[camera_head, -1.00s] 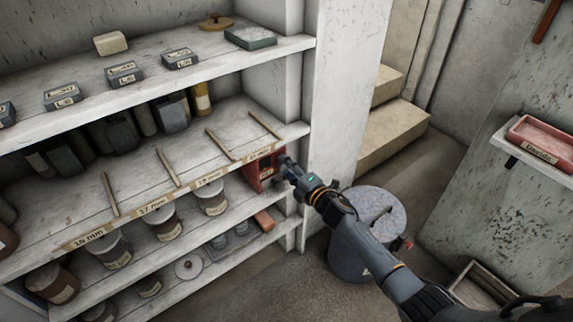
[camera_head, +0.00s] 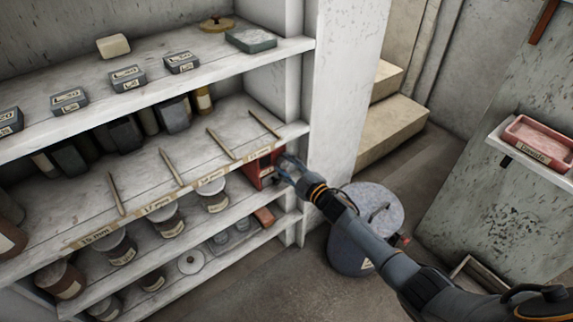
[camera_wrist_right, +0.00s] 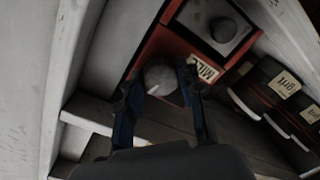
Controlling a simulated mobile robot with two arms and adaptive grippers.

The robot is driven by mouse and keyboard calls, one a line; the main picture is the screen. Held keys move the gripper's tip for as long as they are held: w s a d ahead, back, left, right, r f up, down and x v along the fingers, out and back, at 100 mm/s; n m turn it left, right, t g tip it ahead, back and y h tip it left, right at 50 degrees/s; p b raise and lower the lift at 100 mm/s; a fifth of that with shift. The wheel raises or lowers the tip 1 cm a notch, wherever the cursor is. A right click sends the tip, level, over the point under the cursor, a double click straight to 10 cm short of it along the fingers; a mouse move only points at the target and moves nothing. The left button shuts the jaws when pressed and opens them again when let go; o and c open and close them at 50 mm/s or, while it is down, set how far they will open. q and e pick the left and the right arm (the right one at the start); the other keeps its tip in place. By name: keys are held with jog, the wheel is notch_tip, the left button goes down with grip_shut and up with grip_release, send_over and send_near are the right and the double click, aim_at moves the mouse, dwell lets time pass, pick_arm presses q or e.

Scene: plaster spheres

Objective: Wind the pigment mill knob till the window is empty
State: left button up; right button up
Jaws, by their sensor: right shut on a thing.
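The pigment mill (camera_head: 262,163) is a small red box at the right end of the middle shelf. In the wrist view its red body (camera_wrist_right: 150,48) carries a tag reading "MILL". My right gripper (camera_wrist_right: 160,88) is shut on the round grey knob (camera_wrist_right: 160,74), with one finger on each side. In the head view the right gripper (camera_head: 281,167) is at the mill's front and hides the knob. Above the knob, the square window (camera_wrist_right: 205,17) shows a grey round lump (camera_wrist_right: 223,30) inside. My left gripper is not in view.
A white upright post (camera_head: 338,110) stands just right of the mill. Labelled jars (camera_head: 166,222) stand on the shelf below. A grey lidded drum (camera_head: 365,240) stands on the floor under my right arm. Steps (camera_head: 385,125) rise behind the post.

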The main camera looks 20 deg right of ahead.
jog(key=shift+f, duration=0.1)
dwell(0.4)
jog(key=o, duration=1.2)
jog(key=v, duration=1.2)
